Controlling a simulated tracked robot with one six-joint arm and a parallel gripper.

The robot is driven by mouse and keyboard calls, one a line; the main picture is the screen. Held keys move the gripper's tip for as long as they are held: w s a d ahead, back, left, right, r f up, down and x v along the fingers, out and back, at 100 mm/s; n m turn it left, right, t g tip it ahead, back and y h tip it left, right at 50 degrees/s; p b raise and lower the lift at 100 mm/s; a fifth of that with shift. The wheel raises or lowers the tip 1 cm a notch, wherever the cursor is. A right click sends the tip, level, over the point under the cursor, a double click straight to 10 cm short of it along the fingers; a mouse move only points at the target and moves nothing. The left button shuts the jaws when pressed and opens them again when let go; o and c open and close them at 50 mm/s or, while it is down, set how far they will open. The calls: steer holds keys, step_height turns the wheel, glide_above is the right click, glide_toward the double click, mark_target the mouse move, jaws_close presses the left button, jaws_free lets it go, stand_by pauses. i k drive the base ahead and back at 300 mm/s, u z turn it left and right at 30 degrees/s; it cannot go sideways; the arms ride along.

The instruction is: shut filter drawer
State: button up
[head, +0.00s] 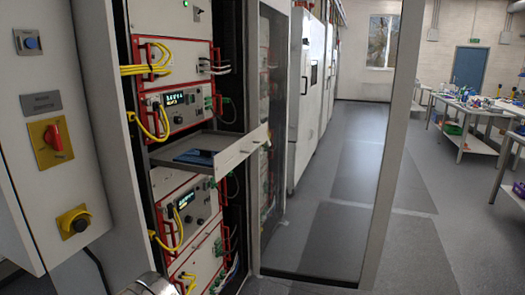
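The filter drawer (240,153) is pulled out of the rack cabinet, between the upper and lower cycler units. Its pale front panel stands clear of the rack face and slants up toward the right. A dark blue flat item lies in its shallow tray (164,155). The back of the tray is hidden inside the rack. My gripper is not in the head view. A rounded grey metal part at the bottom edge may be part of my arm.
A glass cabinet door (335,190) with a pale frame stands open right of the drawer. Yellow cables (150,66) hang in front of the units. A switch panel (45,130) is at left. Workbenches (470,115) stand at far right; the grey floor between is clear.

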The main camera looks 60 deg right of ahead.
mark_target(234, 149)
steer(key=k, duration=0.25)
steer(key=z, duration=1.6)
steer(key=i, duration=1)
steer(key=k, duration=0.85)
steer(key=z, duration=0.05)
